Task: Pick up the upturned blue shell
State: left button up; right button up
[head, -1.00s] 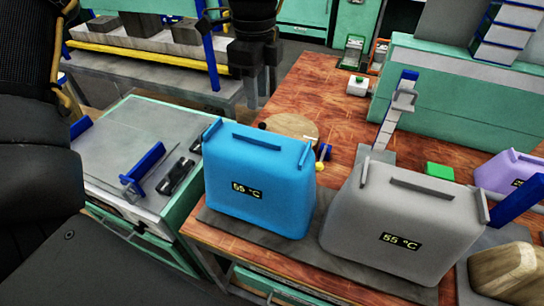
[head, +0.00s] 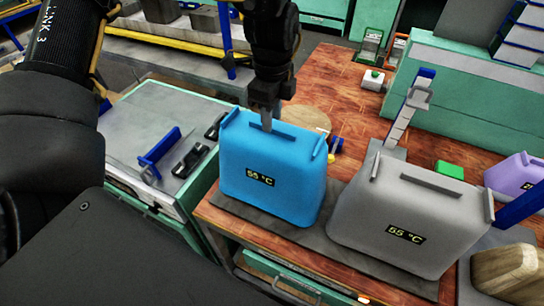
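The blue shell (head: 268,185) stands upturned on a dark mat at the left end of the wooden worktop. It has a dark label with a yellow °C reading, a raised bar along its top and ridges at the top's ends. My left gripper (head: 267,122) points down from above, with its fingertips at the middle of the top bar. The fingers overlap in this view, so I cannot tell whether they are open or closed on the bar. The shell still rests on the mat. My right gripper is not in view.
A grey shell (head: 405,220) stands close to the right of the blue one. A purple shell (head: 517,174) and a green block (head: 449,170) are further right. A bench with a blue bracket (head: 160,152) and black clamps is at left.

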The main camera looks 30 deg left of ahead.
pick_arm(q)
notch_tip(320, 180, down, 2)
jog(key=shift+w+f, duration=0.15)
jog(key=shift+f, duration=0.05)
grip_shut()
dwell(1.4)
